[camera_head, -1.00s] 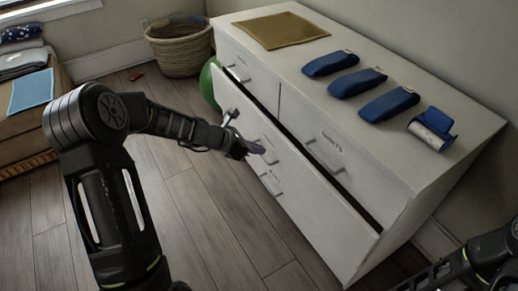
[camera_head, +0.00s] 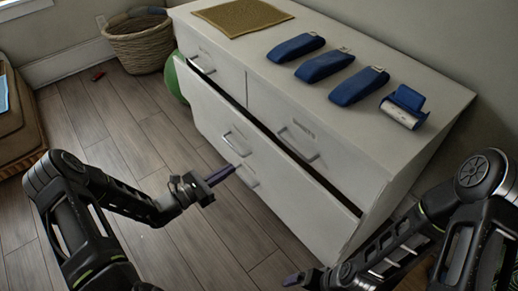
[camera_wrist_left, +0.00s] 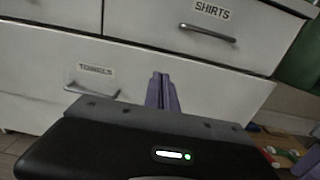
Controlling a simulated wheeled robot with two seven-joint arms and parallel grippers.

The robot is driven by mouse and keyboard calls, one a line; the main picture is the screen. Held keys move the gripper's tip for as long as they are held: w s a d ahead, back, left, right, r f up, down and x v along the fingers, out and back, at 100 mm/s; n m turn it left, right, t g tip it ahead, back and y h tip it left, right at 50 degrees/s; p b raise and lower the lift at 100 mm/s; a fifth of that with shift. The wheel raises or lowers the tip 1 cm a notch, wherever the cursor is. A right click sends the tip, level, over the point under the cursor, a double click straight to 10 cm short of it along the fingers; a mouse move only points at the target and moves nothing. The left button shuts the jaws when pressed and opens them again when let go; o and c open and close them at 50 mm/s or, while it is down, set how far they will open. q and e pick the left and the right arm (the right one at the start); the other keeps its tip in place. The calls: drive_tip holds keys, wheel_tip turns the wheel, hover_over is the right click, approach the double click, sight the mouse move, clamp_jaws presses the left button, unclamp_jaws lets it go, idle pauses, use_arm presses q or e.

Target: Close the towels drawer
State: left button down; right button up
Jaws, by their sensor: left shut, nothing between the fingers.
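The towels drawer (camera_head: 290,190) is the wide drawer below two small drawers in the white dresser. It stands partly pulled out, with a dark gap along its top edge. Its handle (camera_head: 235,144) shows in the head view. In the left wrist view the handle (camera_wrist_left: 90,92) sits under a "TOWELS" label (camera_wrist_left: 96,70). My left gripper (camera_head: 219,176) is shut and empty, in front of the dresser, its purple fingers pointing at the front. My right gripper (camera_head: 293,279) is low at the bottom edge; its fingers are too little shown to judge.
The shirts drawer (camera_wrist_left: 206,33) above looks shut. Several blue cases (camera_head: 324,65) and a tan cloth (camera_head: 243,17) lie on the dresser top. A basket (camera_head: 138,42) and a green round object (camera_head: 176,80) are at the far end. The wooden floor in front is mostly clear.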

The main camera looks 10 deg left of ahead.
sight(269, 145)
use_arm(q)
drive_tip(key=b+x, duration=0.1)
drive_tip(key=x, duration=1.3)
drive_tip(key=shift+w, duration=0.1)
drive_tip(key=shift+w+d+f+b, duration=0.1)
drive_tip(key=shift+w+d+b, duration=0.2)
drive_tip(key=shift+b, duration=0.1)
drive_tip(key=b+x, duration=0.1)
drive_tip(key=x, duration=0.2)
drive_tip(key=shift+w+d, duration=0.15)
drive_tip(key=shift+w, duration=0.05)
drive_tip(key=shift+r, duration=0.25)
